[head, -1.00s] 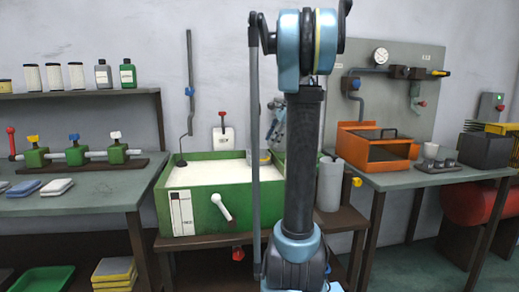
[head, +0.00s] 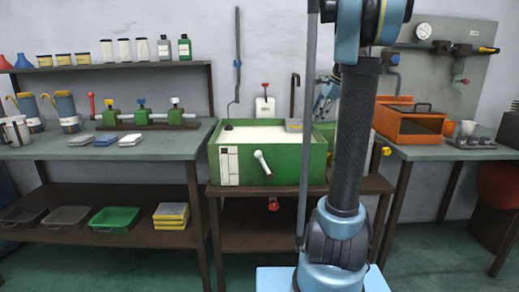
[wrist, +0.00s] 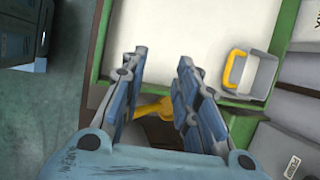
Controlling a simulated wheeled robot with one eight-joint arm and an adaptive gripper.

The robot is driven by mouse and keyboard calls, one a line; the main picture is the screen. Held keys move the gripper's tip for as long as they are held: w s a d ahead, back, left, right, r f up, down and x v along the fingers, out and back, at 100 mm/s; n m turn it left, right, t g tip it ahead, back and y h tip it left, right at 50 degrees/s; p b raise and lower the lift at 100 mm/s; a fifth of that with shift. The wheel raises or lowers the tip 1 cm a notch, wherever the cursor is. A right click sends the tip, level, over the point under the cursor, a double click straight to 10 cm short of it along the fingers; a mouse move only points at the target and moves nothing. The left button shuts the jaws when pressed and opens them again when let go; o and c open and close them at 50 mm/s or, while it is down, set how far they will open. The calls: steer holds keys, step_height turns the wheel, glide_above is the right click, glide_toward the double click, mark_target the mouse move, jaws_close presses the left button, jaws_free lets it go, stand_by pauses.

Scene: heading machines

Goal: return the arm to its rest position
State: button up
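My arm stands upright in the head view, right of centre. My gripper (head: 325,97) shows only in part there, behind the arm and above the right end of the green tank (head: 290,165). In the wrist view my gripper's blue fingers (wrist: 160,85) are apart with nothing held between them. A yellow knob (wrist: 155,108) shows beyond the gap, and whether the fingers touch it cannot be told. The tank's pale contents and green rim (wrist: 283,25) lie past the fingertips. A grey container with a yellow handle (wrist: 255,75) sits at the tank's corner.
A workbench (head: 150,148) with valves and jugs is on the left, trays on its lower shelf. Green floor in front is clear.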

steer(key=s+a+f+n+h, duration=0.1)
steer(key=s+a+f+n, duration=0.15)
steer(key=s, duration=0.45)
steer(key=s+a+f+n+h, duration=0.1)
steer(key=s+a+f+n, duration=0.1)
steer(key=s+f+n, duration=0.35)
steer(key=s+a+f+n, duration=0.1)
steer(key=s+a+f, duration=0.1)
steer(key=s, duration=0.6)
steer(key=s+f+n+h, duration=0.2)
steer(key=s+f+n, duration=0.6)
steer(key=s+f, duration=0.6)
steer(key=shift+s+d+f+n, duration=0.2)
steer(key=shift+s+n, duration=0.1)
steer(key=shift+s, duration=0.1)
steer(key=shift+w+a+f, duration=0.1)
steer(key=shift+w+f, duration=0.1)
steer(key=shift+w, duration=0.2)
steer(key=shift+o, duration=0.5)
steer(key=shift+s, duration=0.15)
